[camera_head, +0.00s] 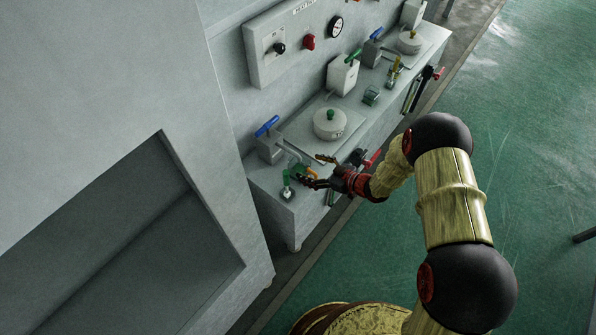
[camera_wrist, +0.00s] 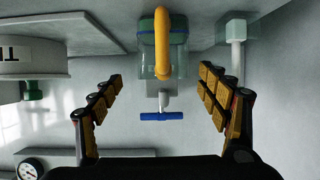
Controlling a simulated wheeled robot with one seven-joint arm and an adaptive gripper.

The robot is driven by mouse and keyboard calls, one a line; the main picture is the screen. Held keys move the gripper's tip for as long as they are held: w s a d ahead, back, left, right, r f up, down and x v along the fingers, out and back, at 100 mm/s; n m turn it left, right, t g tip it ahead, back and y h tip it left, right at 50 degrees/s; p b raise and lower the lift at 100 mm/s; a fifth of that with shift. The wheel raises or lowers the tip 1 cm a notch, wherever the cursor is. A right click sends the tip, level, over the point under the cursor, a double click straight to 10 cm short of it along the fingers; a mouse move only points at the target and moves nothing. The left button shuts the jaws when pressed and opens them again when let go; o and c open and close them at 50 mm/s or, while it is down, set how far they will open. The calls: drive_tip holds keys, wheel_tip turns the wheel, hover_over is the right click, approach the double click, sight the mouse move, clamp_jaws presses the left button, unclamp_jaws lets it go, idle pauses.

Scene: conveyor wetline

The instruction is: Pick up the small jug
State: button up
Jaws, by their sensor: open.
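The small jug (camera_wrist: 147,62) is clear and greenish with a yellow handle (camera_wrist: 161,40). In the wrist view it sits at the top middle, between the lines of my two fingers. In the head view its yellow handle (camera_head: 310,172) shows at the near end of the counter, and the jug's body is partly hidden by my fingers. My gripper (camera_head: 311,170) is open, with its fingers spread towards the jug. In the wrist view my gripper (camera_wrist: 160,75) holds nothing; I cannot tell whether a finger touches the jug.
A tap with a blue handle (camera_head: 267,126) stands close to the jug. A pale post with a green top (camera_head: 287,191) is at the counter corner. A round white pot (camera_head: 329,124) sits farther along the counter (camera_head: 262,178). Green floor (camera_head: 520,120) lies open at right.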

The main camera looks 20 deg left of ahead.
sight(292, 163)
drive_tip(key=shift+s+a+f+y, duration=0.3)
drive_tip(key=shift+s+a+f, duration=0.1)
drive_tip(key=shift+a+f, duration=0.3)
drive_tip(key=shift+b+x, duration=0.4)
drive_tip(key=shift+x, duration=0.45)
drive_tip(key=shift+w+b+x, duration=0.15)
drive_tip(key=shift+b+x, duration=0.5)
drive_tip(key=shift+x, duration=0.75)
drive_tip(key=shift+w+b+x, duration=0.15)
drive_tip(key=shift+b+x, duration=0.45)
drive_tip(key=shift+x, duration=0.8)
drive_tip(key=shift+d+r, duration=0.1)
drive_tip(key=shift+r, duration=0.1)
drive_tip(key=shift+c, duration=0.6)
drive_tip(key=c, duration=1.3)
